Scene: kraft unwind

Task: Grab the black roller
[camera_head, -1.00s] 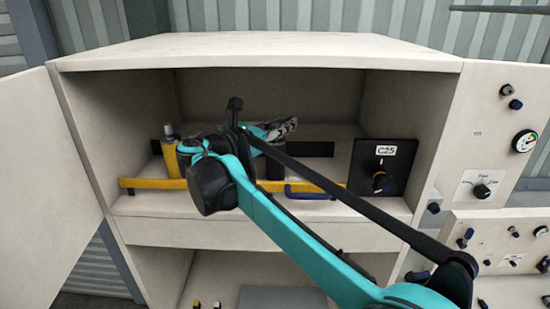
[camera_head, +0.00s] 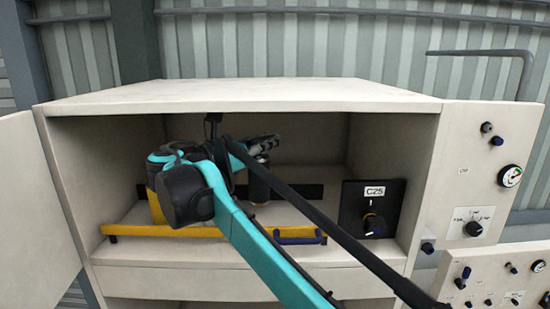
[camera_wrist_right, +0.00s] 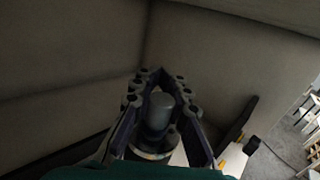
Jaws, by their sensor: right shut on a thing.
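The black roller (camera_head: 259,182) is a dark upright cylinder inside the open cabinet, right of my arm. My right gripper (camera_head: 264,144) is at its upper end and shut on it. In the right wrist view the two fingers (camera_wrist_right: 160,98) close around the roller's grey, round-topped end (camera_wrist_right: 160,112). The roller's lower end shows in front of a black strip at the back; I cannot tell for sure whether it touches the shelf. My left gripper is not in view.
A yellow cylinder (camera_head: 155,207) is mostly hidden behind my arm. A yellow bar (camera_head: 165,230) with a blue handle (camera_head: 298,237) lines the shelf front. A black C25 panel (camera_head: 370,208) stands right. The cabinet roof (camera_head: 240,97) is close above my gripper.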

